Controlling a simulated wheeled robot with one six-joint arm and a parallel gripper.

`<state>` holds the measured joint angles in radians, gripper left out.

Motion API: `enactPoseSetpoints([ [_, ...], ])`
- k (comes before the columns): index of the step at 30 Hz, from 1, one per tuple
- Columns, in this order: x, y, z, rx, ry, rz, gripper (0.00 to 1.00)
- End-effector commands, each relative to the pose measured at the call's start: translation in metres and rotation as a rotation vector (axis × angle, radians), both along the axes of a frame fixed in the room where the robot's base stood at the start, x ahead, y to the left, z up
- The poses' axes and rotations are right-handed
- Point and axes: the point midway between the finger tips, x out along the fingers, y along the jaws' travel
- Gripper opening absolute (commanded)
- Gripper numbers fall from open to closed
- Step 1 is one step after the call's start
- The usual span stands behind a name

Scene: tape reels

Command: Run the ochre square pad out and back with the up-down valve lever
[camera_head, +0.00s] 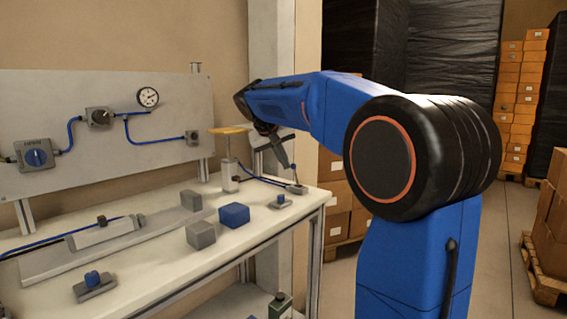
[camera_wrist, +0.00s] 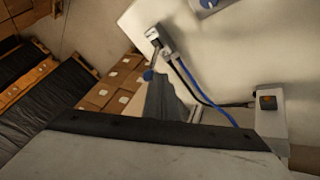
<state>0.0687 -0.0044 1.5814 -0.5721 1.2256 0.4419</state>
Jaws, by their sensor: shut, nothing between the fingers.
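The ochre square pad (camera_head: 230,130) sits level on top of an upright rod, clear above its grey cylinder (camera_head: 230,176). The up-down valve lever (camera_head: 293,177) stands on a small valve at the right rear corner of the bench, with a blue knob at its end. The valve (camera_wrist: 155,38) and blue knob (camera_wrist: 149,75) also show in the wrist view. My gripper (camera_head: 286,163) is shut and empty, pointing down with its tip close by the knob; I cannot tell whether they touch.
A blue block (camera_head: 234,214), grey blocks (camera_head: 200,235) and small blue-knobbed parts (camera_head: 93,285) lie on the bench (camera_head: 160,285). A panel with a gauge (camera_head: 148,97) stands behind. A hose links the valve and cylinder. Boxes (camera_head: 340,215) stand beyond the bench.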

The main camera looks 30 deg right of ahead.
Motion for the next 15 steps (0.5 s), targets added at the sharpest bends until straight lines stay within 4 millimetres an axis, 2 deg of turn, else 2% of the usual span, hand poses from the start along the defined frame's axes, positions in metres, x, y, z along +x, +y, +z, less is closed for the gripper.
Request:
enactPoseSetpoints([
  [8, -0.008, -0.002, 0.002, 0.022, -0.061, 0.0, 0.0],
  [15, -0.022, -0.008, 0.004, 0.07, -0.194, -0.002, 0.0],
])
